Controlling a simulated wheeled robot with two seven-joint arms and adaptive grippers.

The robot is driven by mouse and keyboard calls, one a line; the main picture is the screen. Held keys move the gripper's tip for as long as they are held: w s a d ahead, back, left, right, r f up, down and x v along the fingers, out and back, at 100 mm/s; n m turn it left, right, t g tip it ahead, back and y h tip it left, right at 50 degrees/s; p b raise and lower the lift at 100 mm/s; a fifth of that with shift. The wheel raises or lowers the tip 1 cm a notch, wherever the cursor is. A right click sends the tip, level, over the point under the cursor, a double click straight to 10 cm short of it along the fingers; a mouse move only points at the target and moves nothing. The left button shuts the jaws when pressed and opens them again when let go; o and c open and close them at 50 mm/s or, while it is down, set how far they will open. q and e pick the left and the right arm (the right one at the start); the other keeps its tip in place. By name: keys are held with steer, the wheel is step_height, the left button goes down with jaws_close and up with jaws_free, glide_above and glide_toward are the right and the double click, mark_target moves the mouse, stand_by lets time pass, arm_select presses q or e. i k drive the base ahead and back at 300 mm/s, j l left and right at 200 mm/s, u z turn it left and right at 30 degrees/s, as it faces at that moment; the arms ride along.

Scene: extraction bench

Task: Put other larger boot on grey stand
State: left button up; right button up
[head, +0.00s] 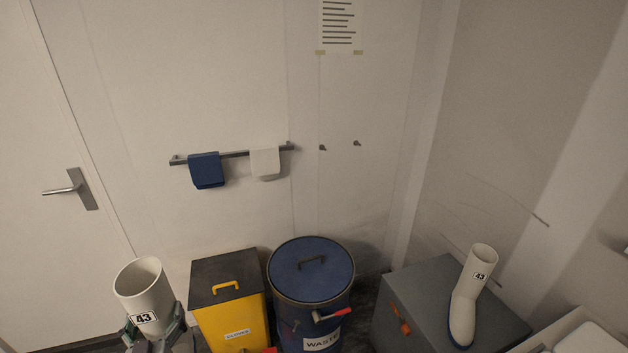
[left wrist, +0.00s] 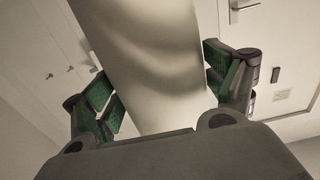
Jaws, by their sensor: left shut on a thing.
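A white boot labelled 43 (head: 146,288) is upright at the lower left of the head view. My left gripper (head: 152,331) is shut on its shaft from below, and the boot's lower part is out of the frame. In the left wrist view the boot's pale shaft (left wrist: 148,60) lies between the green finger pads of my left gripper (left wrist: 160,95). Another white boot labelled 43 (head: 472,290), with a blue sole, stands on the grey stand (head: 415,290) at the lower right. My right gripper is not in view.
A yellow bin with a dark lid (head: 228,300) and a blue-lidded waste drum (head: 311,275) stand between the held boot and the stand. A rail with a blue cloth (head: 206,170) and white cloth (head: 265,163) is on the wall. A white basin (head: 585,338) is at lower right.

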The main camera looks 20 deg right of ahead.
mark_target(432, 288)
steer(key=i, duration=0.45)
steer(key=i+z, duration=0.1)
steer(key=z, duration=0.15)
steer(key=i+z, duration=0.1)
steer(key=z, duration=0.55)
steer(key=i+j+z, duration=0.1)
steer(key=z, duration=0.35)
steer(key=j+z, duration=0.1)
steer(key=z, duration=0.3)
steer(key=i+j+z, duration=0.1)
steer(key=z, duration=0.75)
steer(key=j+z, duration=0.15)
steer(key=z, duration=0.25)
